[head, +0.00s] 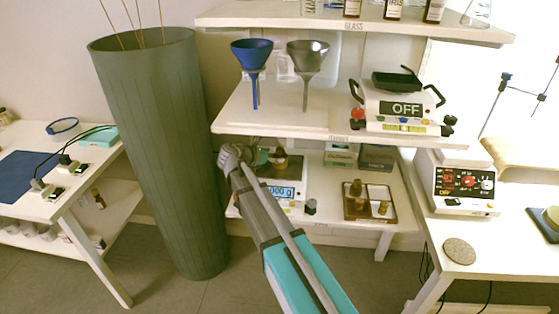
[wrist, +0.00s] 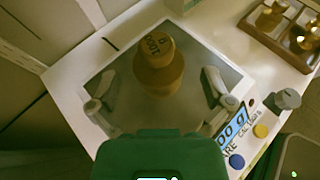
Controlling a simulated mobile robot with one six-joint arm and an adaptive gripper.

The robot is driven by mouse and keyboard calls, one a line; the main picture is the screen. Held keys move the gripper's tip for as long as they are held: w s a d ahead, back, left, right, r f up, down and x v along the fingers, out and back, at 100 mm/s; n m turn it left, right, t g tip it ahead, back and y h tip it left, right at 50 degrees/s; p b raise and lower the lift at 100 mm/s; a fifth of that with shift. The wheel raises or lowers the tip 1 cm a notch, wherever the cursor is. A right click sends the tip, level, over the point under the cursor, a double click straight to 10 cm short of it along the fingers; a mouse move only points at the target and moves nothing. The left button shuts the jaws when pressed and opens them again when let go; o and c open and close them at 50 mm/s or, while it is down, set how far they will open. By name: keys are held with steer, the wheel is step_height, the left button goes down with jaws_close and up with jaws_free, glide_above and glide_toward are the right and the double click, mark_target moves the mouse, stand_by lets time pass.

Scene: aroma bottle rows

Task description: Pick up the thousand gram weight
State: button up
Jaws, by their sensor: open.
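The thousand gram weight (wrist: 158,72) is a brass, bottle-shaped weight with "1000" on its top. It stands upright on the pan of the white digital scale (wrist: 128,32). The scale also shows in the head view (head: 299,178), on the lower shelf, with a lit blue display. My gripper (wrist: 158,98) is open and empty in the wrist view. Its two fingers are spread left and right of the weight, on the near side, apart from it. In the head view my arm reaches to the scale and hides part of it.
A wooden tray (head: 348,213) with smaller brass weights stands right of the scale. A grey knob-like piece (wrist: 287,98) is beside the display. The upper shelf (head: 285,119) with funnels overhangs the scale. A tall green bin (head: 160,150) stands close on the left.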

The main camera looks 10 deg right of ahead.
mark_target(279, 155)
steer(key=shift+f+b+x, duration=0.15)
steer(key=shift+b+x, duration=0.45)
steer(key=shift+x, duration=0.55)
steer(key=shift+f+b+x, duration=0.2)
steer(key=shift+b+x, duration=0.35)
steer(key=shift+x, duration=0.6)
steer(key=shift+w+d, duration=0.1)
steer(key=shift+w, duration=0.1)
